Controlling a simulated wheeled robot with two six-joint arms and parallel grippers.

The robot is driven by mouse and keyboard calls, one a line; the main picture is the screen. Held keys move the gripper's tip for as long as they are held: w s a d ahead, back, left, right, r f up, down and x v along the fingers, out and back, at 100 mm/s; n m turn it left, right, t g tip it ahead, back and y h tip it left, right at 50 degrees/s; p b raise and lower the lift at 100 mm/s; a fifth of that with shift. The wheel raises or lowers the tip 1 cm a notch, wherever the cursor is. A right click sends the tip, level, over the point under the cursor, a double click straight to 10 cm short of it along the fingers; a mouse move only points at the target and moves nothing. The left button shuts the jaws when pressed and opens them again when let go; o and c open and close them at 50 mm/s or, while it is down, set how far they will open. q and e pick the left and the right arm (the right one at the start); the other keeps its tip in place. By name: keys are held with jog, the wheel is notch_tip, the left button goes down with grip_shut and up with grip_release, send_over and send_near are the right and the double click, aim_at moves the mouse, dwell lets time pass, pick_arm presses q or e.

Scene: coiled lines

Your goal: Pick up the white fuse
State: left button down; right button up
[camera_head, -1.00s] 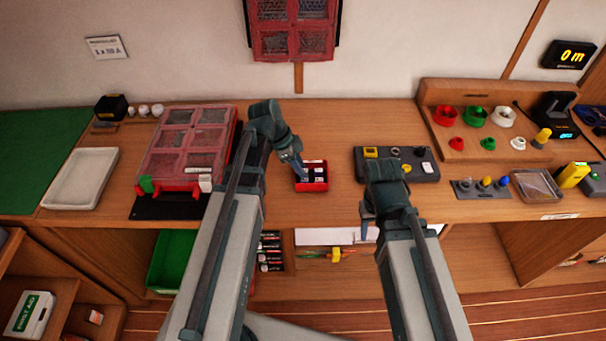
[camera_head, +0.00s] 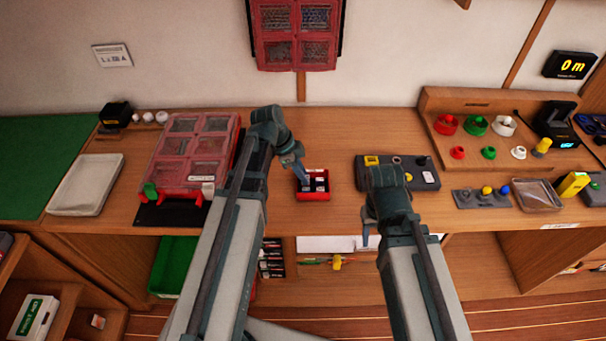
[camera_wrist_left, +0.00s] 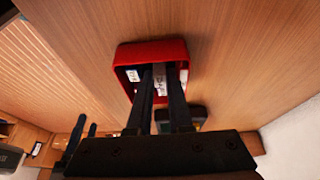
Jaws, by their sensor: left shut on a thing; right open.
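A small open red box (camera_head: 313,197) stands on the bench near its front edge, with small white and dark pieces inside. My left gripper (camera_head: 303,184) reaches down into it. In the left wrist view, the fingers of my left gripper (camera_wrist_left: 160,90) are inside the red box (camera_wrist_left: 125,55) and shut on a small whitish piece, which looks like the white fuse (camera_wrist_left: 159,73). Other white-marked pieces lie to either side of it. The fingers partly hide the contents. My right gripper (camera_head: 368,232) is open and empty, pointing down in front of the bench edge.
A red-framed compartment case (camera_head: 185,150) stands left of my left arm, with a white tray (camera_head: 85,185) further left. A dark panel (camera_head: 425,178) lies right of the red box. A wooden rack (camera_head: 470,125) with coloured rings stands at the right. Bench around the red box is bare.

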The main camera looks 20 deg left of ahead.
pick_arm(q)
notch_tip(320, 180, up, 9)
jog(key=p, duration=0.7)
jog(key=shift+f+p, duration=0.2)
jog(key=shift+p, duration=0.1)
pick_arm(e)
notch_tip(320, 180, up, 8)
jog(key=shift+r, duration=0.25)
pick_arm(q)
jog(key=shift+f, duration=0.1)
jog(key=shift+w, duration=0.1)
